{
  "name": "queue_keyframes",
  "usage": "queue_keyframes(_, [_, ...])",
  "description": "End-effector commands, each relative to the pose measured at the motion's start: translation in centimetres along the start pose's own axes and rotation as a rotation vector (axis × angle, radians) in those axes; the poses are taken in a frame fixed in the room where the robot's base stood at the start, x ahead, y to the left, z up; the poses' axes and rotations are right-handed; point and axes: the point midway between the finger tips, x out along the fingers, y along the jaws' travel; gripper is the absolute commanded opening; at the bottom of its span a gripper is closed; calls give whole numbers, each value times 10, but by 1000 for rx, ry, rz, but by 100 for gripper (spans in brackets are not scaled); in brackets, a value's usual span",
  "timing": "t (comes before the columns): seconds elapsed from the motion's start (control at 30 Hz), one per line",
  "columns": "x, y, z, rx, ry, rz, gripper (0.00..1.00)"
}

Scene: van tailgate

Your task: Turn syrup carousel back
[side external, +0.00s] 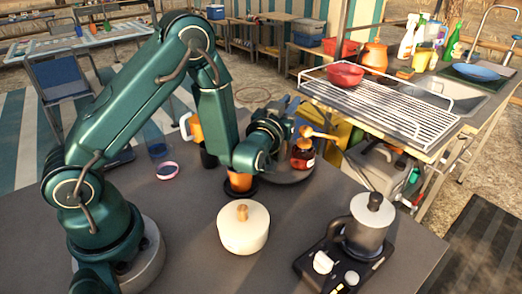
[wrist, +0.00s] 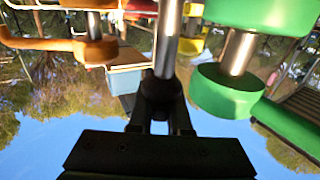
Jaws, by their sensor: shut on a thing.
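The syrup carousel (side external: 294,177) is a dark round tray on the grey table, partly hidden behind my arm. A dark amber syrup bottle (side external: 302,158) with an orange pump (side external: 310,133) stands upright on its right side. My gripper (side external: 277,137) is over the carousel, its fingers mostly hidden in the side view. In the wrist view it (wrist: 162,95) is shut on the black end of a silver metal post (wrist: 168,40). In that view a green pump (wrist: 238,90) is on the right and an orange pump (wrist: 98,50) on the left, both apart from the fingers.
A wire rack (side external: 390,100) is behind. The table's front middle is clear.

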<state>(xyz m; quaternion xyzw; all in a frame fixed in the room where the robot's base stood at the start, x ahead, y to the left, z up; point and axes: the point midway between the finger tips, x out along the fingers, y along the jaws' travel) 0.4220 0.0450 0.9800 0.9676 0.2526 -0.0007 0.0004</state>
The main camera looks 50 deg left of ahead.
Motion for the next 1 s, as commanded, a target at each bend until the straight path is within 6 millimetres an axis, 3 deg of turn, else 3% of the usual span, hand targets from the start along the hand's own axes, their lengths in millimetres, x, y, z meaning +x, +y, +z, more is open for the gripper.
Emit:
queue_keyframes(0.67, [-1,-1,0,2,2,-17,0])
queue_keyframes(1.0, [-1,-4,-1,0,5,-182,0])
